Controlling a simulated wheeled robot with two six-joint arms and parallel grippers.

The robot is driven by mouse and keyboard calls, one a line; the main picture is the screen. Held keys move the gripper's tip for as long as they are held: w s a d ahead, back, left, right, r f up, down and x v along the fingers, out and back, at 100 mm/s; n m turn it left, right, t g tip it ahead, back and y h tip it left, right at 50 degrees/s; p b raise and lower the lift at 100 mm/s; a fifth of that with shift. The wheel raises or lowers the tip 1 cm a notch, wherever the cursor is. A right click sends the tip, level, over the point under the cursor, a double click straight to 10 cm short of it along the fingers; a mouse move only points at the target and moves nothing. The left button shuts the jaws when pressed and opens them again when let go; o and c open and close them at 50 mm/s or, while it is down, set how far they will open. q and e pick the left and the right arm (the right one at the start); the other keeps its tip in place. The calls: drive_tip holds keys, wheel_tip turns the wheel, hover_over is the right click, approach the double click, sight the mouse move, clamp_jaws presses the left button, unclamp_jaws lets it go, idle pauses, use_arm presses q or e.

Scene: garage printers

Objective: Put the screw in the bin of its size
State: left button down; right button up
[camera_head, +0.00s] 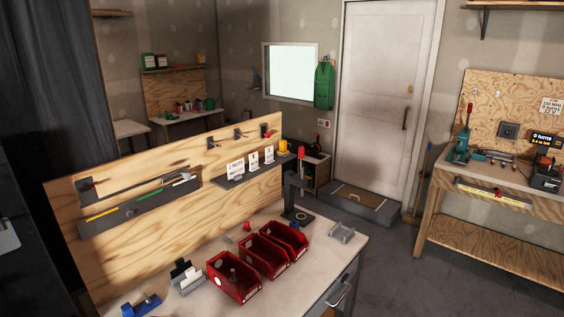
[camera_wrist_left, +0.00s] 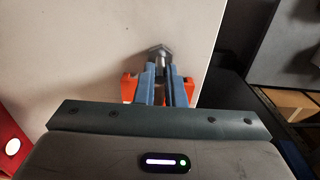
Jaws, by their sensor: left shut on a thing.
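In the left wrist view a grey screw (camera_wrist_left: 161,50) with a hex-shaped head is pinched between the blue tips of my left gripper (camera_wrist_left: 165,72). Its head sticks out beyond the tips, over the pale tabletop. In the head view three red bins stand in a row on the table: a near one (camera_head: 222,284), a middle one (camera_head: 254,261) and a far one (camera_head: 279,242). A small grey piece stands in the near bin. A red bin (camera_wrist_left: 9,155) with a white round label also shows at the left of the wrist view. My right gripper is in neither view.
A wooden backboard (camera_head: 160,215) with label cards stands behind the bins. A black stand (camera_head: 299,213) with a red top is beyond them. A grey tray (camera_head: 341,233) lies right of the bins, and a grey holder (camera_head: 187,280) left. The table's right edge is close.

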use_arm(q)
drive_tip(key=shift+r, duration=0.1)
drive_tip(key=shift+r, duration=2.4)
